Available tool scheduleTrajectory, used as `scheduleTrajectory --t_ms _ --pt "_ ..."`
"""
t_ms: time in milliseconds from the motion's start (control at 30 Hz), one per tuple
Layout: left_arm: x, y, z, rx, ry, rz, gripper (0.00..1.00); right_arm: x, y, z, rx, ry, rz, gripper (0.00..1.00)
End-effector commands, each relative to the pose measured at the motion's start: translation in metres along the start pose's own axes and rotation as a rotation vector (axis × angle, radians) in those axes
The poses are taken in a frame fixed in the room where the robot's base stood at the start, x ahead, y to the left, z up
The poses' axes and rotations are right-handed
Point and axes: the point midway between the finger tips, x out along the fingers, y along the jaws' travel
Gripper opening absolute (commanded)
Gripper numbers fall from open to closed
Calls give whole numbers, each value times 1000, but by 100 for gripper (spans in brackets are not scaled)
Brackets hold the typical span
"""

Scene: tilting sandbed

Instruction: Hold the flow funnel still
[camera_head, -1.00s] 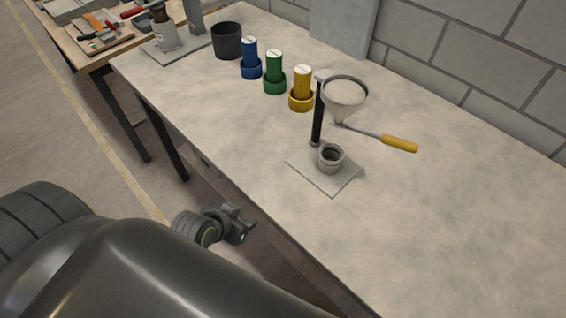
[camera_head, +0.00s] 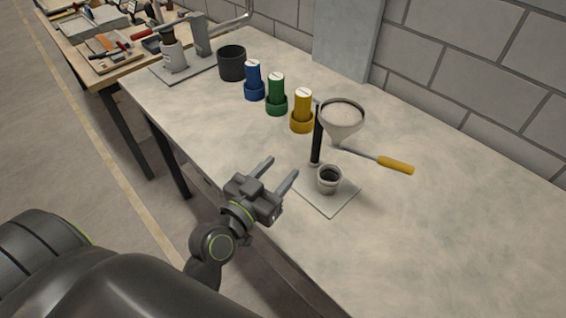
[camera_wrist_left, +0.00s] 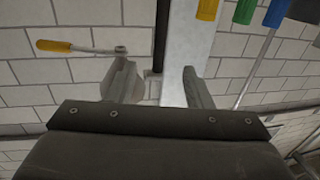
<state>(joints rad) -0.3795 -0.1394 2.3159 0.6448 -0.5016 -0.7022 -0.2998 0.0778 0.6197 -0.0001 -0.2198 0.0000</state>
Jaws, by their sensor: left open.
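The flow funnel (camera_head: 342,118) is a pale grey cone holding light material, on a stand with a black post (camera_head: 317,140). Its yellow handle (camera_head: 396,166) points right. A small grey cup (camera_head: 329,181) stands below it on a square base plate (camera_head: 332,203). My left gripper (camera_head: 281,166) is open and empty, left of the post and short of the funnel. In the left wrist view the yellow handle (camera_wrist_left: 52,45) is at upper left, and my left finger partly hides the bowl. The post (camera_wrist_left: 162,35) shows between the fingers. My right gripper is not in view.
Blue (camera_head: 254,82), green (camera_head: 276,96) and yellow (camera_head: 302,112) cylinders stand in a row behind, near a dark pot (camera_head: 232,63). A grey panel (camera_head: 345,40) stands by the block wall. The table's right side is clear.

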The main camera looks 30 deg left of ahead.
Motion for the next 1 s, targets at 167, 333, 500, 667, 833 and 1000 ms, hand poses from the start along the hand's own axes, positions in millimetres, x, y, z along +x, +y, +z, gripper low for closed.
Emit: scheduleTrajectory --t_ms 167,333,500,667,833,1000 --pt "16 0 -4 0 7 -2 46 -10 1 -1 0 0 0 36" --pt "46 0 -6 1 5 0 46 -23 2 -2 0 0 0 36" --pt "77 0 -5 0 4 0 46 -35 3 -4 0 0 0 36" --pt "104 0 -5 1 5 0 46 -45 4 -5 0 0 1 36" --pt "132 0 -4 0 3 0 46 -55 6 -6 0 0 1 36" --pt "155 0 -3 0 3 -1 46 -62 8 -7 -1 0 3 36"
